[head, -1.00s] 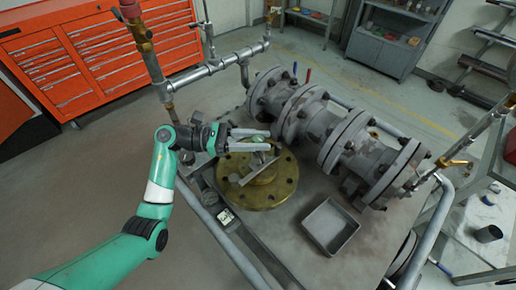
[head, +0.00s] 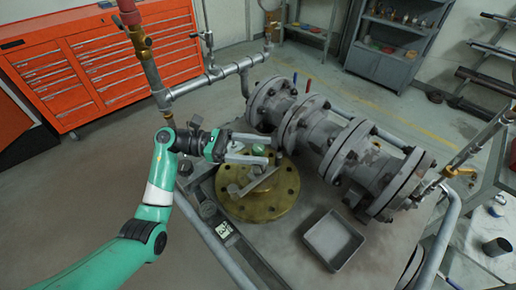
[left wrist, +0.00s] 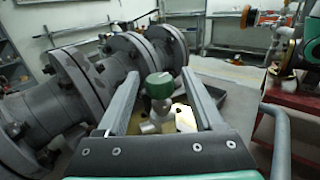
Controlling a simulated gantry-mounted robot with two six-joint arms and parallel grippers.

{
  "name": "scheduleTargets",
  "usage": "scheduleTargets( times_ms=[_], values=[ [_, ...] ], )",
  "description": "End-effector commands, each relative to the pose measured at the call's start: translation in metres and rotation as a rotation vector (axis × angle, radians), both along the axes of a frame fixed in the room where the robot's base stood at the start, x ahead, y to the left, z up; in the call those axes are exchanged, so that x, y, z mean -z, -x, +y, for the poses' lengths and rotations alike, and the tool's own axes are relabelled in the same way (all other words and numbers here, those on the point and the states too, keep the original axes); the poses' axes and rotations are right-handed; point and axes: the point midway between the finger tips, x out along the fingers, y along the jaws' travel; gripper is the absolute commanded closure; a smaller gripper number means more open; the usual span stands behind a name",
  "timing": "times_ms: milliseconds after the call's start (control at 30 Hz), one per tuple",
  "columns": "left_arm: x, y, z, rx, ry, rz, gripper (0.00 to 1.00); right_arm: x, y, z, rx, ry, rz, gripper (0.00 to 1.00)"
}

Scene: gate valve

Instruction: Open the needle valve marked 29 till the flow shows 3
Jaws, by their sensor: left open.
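A green round knob (head: 258,150) stands above a brass flange disc (head: 282,207) on the bench. In the left wrist view the knob (left wrist: 158,87) sits on a metal stem, between my left gripper's fingers. My left gripper (head: 267,148) is open, its two fingers spread either side of the knob, with gaps on both sides. It also shows in the left wrist view (left wrist: 160,73). No number 29 can be read on the knob. A small dark-framed display (head: 223,229) lies at the bench's left edge; its reading is too small to tell. My right gripper is not in view.
A big grey flanged pipe (head: 335,150) runs close beyond the knob. A grey metal tray (head: 333,240) lies on the bench to the right. A grey pipe (head: 205,82) with a red-topped vertical line stands behind my left gripper.

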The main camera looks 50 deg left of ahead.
Motion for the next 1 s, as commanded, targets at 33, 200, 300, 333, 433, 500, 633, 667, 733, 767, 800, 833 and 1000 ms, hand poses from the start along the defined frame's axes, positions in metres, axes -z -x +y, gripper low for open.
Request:
scheduleTargets(
  times_ms=[33,200,300,333,433,500,633,667,733,767,800,833,1000],
  values=[
    [-0.001,0.002,0.004,-0.002,0.001,0.001,0.32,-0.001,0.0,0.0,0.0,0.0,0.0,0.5],
    [-0.002,0.021,0.028,-0.006,0.001,0.002,0.32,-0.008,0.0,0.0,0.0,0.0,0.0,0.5],
    [-0.002,0.037,0.048,-0.005,0.001,0.002,0.32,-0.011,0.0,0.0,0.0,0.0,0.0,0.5],
    [-0.002,0.042,0.054,-0.007,0.001,0.002,0.32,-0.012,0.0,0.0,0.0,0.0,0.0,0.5],
    [-0.001,0.056,0.07,-0.004,0.001,0.0,0.32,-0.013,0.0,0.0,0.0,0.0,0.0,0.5],
    [-0.001,0.063,0.079,-0.003,0.0,0.002,0.32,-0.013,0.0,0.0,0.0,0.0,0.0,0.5],
    [0.0,0.071,0.088,-0.001,0.001,0.001,0.32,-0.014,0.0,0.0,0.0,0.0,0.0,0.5],
    [0.0,0.072,0.088,0.0,0.001,0.001,0.32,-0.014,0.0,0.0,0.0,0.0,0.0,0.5],
    [0.0,0.072,0.089,0.0,0.001,0.001,0.32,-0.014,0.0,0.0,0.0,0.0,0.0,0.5],
    [0.0,0.072,0.089,0.0,0.0,0.0,0.32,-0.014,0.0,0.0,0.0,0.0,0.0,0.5],
    [0.0,0.072,0.089,0.0,0.0,0.0,0.32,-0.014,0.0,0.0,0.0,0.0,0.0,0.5],
    [0.0,0.072,0.089,0.0,0.0,0.0,0.32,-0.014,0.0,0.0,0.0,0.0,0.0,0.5],
    [0.0,0.072,0.089,0.0,0.0,0.0,0.32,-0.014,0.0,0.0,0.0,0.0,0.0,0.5]
  ],
)
